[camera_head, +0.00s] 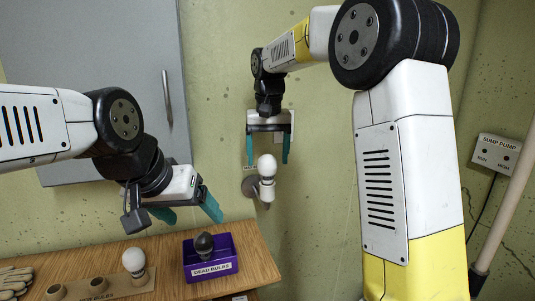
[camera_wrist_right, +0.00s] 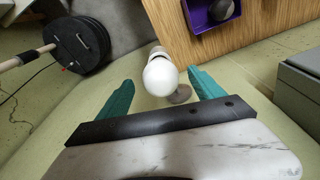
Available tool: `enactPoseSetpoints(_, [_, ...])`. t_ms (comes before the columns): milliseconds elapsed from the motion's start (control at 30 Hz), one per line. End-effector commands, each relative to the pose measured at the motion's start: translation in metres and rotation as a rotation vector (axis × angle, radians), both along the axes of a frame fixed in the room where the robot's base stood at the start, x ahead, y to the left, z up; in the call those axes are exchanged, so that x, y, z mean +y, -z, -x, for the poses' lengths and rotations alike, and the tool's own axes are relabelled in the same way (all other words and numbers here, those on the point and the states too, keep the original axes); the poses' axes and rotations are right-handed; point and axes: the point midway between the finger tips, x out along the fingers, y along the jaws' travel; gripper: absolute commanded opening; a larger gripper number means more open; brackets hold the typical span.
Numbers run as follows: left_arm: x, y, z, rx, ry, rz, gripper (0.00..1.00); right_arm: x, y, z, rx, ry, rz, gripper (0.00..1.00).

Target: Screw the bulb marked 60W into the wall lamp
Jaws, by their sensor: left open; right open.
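A white bulb (camera_head: 266,166) sits upright in the wall lamp (camera_head: 267,191); no 60W mark is readable on it. My right gripper (camera_head: 267,161) is open above the lamp, pointing down, with its teal fingertips either side of the bulb's top. In the right wrist view the bulb (camera_wrist_right: 160,76) shows between the open fingers (camera_wrist_right: 163,80), with gaps on both sides. Another white bulb (camera_head: 134,260) stands in a wooden rack (camera_head: 122,287) on the table; its marking is unreadable. My left gripper (camera_head: 196,216) is open and empty above the table, behind the rack.
A purple bin (camera_head: 211,270) labelled DEAD BULBS holds a dark bulb (camera_head: 203,244) on the wooden table (camera_head: 258,262). The rack also has empty holes. Gloves (camera_head: 14,280) lie at far left. A grey cabinet (camera_head: 90,50) and a sump pump box (camera_head: 497,154) are on the walls.

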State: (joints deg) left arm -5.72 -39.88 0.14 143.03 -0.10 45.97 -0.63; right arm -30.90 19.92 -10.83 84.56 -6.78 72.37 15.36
Motion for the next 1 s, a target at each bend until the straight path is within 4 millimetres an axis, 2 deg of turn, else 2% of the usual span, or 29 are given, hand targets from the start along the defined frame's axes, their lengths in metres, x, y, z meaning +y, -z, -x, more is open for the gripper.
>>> enactPoseSetpoints(167, [0.0,0.001,0.001,0.0,-0.015,0.011,0.78,0.001,0.015,-0.002,0.005,0.0,0.004,0.77])
enactPoseSetpoints(400, [0.0,0.001,0.001,0.0,-0.013,0.01,0.78,0.001,0.053,-0.006,0.005,0.001,0.003,0.77])
enactPoseSetpoints(600, [0.0,0.0,0.001,0.0,-0.012,0.01,0.78,0.002,0.073,-0.009,0.003,0.001,0.003,0.77])
enactPoseSetpoints(967, [0.0,0.0,0.001,0.0,-0.011,0.009,0.78,0.002,0.077,-0.01,0.001,0.0,0.002,0.77])
enactPoseSetpoints(1000, [0.0,0.0,0.001,0.0,-0.011,0.009,0.78,0.002,0.077,-0.01,0.001,0.0,0.002,0.69])
